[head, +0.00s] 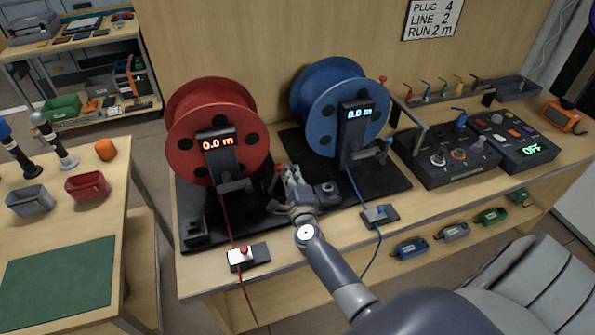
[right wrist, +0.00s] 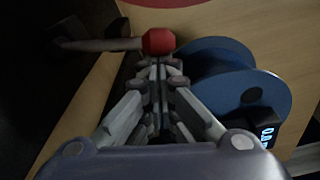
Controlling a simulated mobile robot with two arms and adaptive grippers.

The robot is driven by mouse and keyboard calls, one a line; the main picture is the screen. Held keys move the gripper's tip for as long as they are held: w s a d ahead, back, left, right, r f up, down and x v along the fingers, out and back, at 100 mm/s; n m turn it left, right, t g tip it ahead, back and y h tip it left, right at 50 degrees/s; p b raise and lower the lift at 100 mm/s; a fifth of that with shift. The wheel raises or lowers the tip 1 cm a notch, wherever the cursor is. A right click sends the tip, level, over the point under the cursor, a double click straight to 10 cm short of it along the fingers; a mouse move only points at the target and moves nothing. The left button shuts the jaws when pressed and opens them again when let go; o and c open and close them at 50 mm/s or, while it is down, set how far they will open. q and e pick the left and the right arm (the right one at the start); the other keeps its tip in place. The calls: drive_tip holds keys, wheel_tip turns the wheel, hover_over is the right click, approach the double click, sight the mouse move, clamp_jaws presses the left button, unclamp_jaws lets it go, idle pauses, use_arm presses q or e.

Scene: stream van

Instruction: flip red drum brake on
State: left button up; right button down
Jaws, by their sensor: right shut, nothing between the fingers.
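The red drum (head: 212,118) stands on a dark base plate on the bench, with a post display (head: 216,145) reading 0.0 m. My right gripper (head: 291,176) is at the right of the red drum's base, low in front of the blue drum. A red knob (head: 279,168) shows beside its fingertips. In the right wrist view the fingers (right wrist: 157,62) are shut and empty. A red knob (right wrist: 159,41) on a grey lever (right wrist: 100,45) lies just past the fingertips; I cannot tell if they touch. My left gripper is not in view.
The blue drum (head: 324,105) stands close by, its display also at 0.0 m; it shows at right in the wrist view (right wrist: 225,80). A control panel (head: 485,150) reading OFF is to the right.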

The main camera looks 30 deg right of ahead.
sight(281, 169)
drive_tip(key=shift+w+a+r+n+p, duration=0.2)
drive_tip(key=shift+a+r+n+p, duration=0.15)
drive_tip(key=shift+a+n, duration=0.5)
drive_tip(key=shift+w+a+r+n+p, duration=0.2)
drive_tip(key=shift+a+r+n, duration=0.3)
drive_tip(key=shift+n, duration=0.45)
drive_tip(key=shift+a+f, duration=0.15)
drive_tip(key=shift+s, duration=0.15)
